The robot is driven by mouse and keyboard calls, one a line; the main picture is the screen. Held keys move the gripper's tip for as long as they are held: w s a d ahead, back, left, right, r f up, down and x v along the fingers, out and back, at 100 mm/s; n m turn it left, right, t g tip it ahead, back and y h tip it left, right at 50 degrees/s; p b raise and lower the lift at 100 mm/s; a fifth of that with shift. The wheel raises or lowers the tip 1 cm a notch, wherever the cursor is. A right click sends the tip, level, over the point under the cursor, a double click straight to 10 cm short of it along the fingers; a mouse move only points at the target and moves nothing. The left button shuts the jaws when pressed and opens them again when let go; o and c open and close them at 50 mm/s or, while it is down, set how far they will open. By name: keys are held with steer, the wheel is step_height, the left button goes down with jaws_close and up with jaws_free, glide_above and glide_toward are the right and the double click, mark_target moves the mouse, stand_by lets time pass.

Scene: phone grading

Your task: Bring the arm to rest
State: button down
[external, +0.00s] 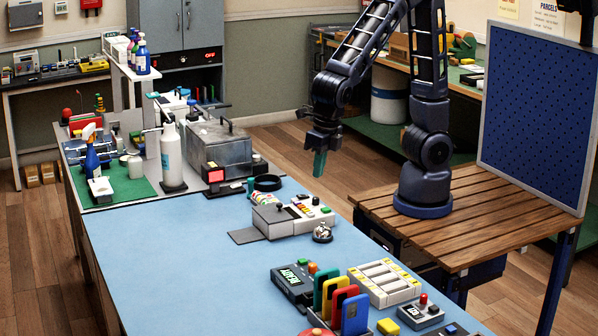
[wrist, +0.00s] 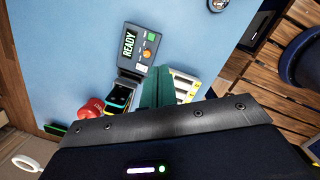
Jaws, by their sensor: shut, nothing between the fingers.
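My gripper (external: 320,163) hangs from my dark blue arm near the right edge of the blue worktop, pointing down. Its green fingers are together with nothing between them. In the wrist view the fingers (wrist: 158,88) also show closed, over the worktop beside the box reading READY. My arm is bent, with its base on the slatted wooden table (external: 505,200) at the right. No object is in contact with the gripper in either view.
The blue worktop (external: 190,260) bears a READY box (external: 292,284), upright coloured phones (external: 355,314), a white slotted tray (external: 387,281) and a grey tester (external: 290,216). A blue perforated panel (external: 535,115) stands right of my arm. The worktop's left part is clear.

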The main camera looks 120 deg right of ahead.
steer(key=s+d+r+m+t, duration=0.1)
steer(key=s+d+r+m, duration=0.2)
steer(key=s+m, duration=0.4)
steer(key=s+d+r+m+t+y, duration=0.1)
steer(key=s+d+r+m, duration=0.3)
steer(key=s+d+m, duration=0.2)
steer(key=s+d+r+m+t, duration=0.1)
steer(key=s+d+r+m, duration=0.3)
steer(key=s+m, duration=0.5)
steer(key=shift+s+d+m, duration=0.35)
steer(key=shift+d+m, duration=0.05)
steer(key=shift+m, duration=0.8)
